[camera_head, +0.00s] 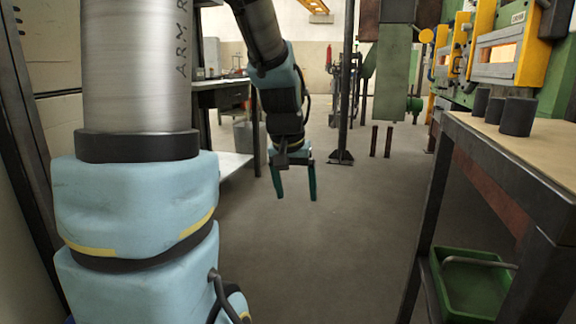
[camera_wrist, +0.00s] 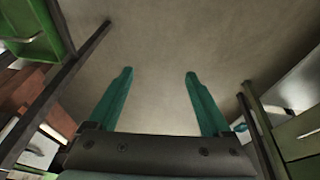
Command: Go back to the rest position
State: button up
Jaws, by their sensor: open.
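My gripper (camera_head: 295,195) hangs fingers-down over the floor near the middle of the head view. Its two teal fingers are apart, with nothing between them. The wrist view shows the same open gripper (camera_wrist: 158,75) with bare floor (camera_wrist: 160,35) beyond the fingertips. My arm reaches forward from the upper left of the head view, and its blue-covered links hide part of the left side.
A workbench (camera_head: 500,155) with several dark cylindrical billets (camera_head: 518,117) stands at the right. A green tray (camera_head: 470,284) sits low under it. A dark table (camera_head: 225,95) stands at the left behind my arm. Concrete floor (camera_head: 330,250) is clear between them.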

jog(key=s+a+f+n+g+y+p, duration=0.1)
jog(key=s+a+f+n, duration=0.1)
jog(key=s+a+f, duration=0.55)
notch_tip(320, 180, up, 31)
jog(key=s+p, duration=0.1)
jog(key=p, duration=2.8)
jog(key=shift+s+a, duration=0.25)
jog(key=shift+a, duration=0.2)
